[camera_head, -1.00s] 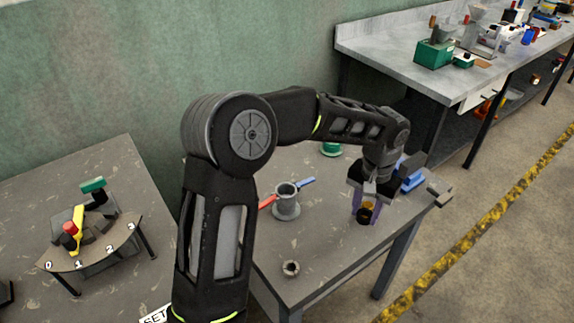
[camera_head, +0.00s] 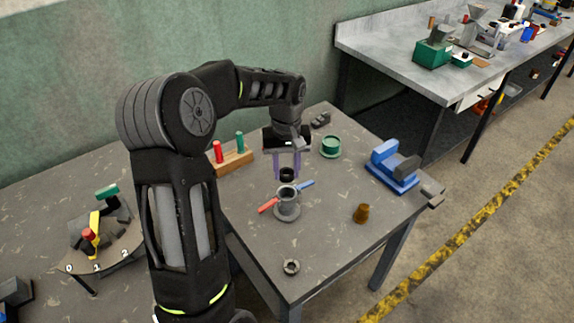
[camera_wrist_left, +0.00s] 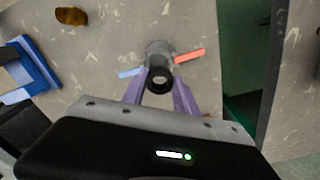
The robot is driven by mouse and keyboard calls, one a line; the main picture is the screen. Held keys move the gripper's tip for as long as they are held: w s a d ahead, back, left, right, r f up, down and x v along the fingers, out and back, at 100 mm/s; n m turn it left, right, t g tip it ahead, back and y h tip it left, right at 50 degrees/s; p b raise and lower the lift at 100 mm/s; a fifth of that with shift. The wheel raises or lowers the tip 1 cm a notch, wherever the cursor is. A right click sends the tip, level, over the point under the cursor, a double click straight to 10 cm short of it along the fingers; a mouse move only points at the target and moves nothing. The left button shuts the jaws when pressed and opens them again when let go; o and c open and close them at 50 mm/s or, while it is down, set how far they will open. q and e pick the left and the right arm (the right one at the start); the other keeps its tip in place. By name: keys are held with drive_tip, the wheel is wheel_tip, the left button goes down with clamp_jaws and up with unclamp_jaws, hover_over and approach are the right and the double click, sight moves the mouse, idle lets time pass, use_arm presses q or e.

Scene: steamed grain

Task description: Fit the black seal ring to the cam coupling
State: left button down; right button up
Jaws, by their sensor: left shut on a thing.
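The grey cam coupling (camera_head: 288,208) stands on the table, with a red lever (camera_head: 267,205) on its left and a blue lever (camera_head: 307,184) on its right. My left gripper (camera_head: 287,172) points down with purple fingers, shut on the black seal ring (camera_head: 287,176). The ring appears just above the coupling's open top; contact cannot be told. In the left wrist view the ring (camera_wrist_left: 159,80) sits between the fingertips, overlapping the coupling (camera_wrist_left: 158,50) behind it. My right gripper is out of view.
A brown tapered piece (camera_head: 361,214) and a blue vise (camera_head: 392,170) stand at the right. A green round part (camera_head: 330,146) and a wooden block with red and green pegs (camera_head: 233,160) are behind. A small grey ring-like part (camera_head: 291,266) lies near the front edge.

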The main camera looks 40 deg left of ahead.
sight(287, 182)
use_arm(q)
drive_tip(key=shift+f, duration=0.15)
drive_tip(key=shift+f+b, duration=1.65)
drive_tip(key=shift+f, duration=0.65)
drive_tip(key=shift+d+f, duration=0.1)
drive_tip(key=shift+f, duration=0.05)
drive_tip(key=shift+f+b, duration=0.35)
drive_tip(key=shift+b, duration=0.1)
drive_tip(key=shift+f+b, duration=0.35)
idle(2.5)
drive_tip(key=shift+r, duration=0.35)
idle(0.4)
drive_tip(key=c, duration=0.9)
unclamp_jaws()
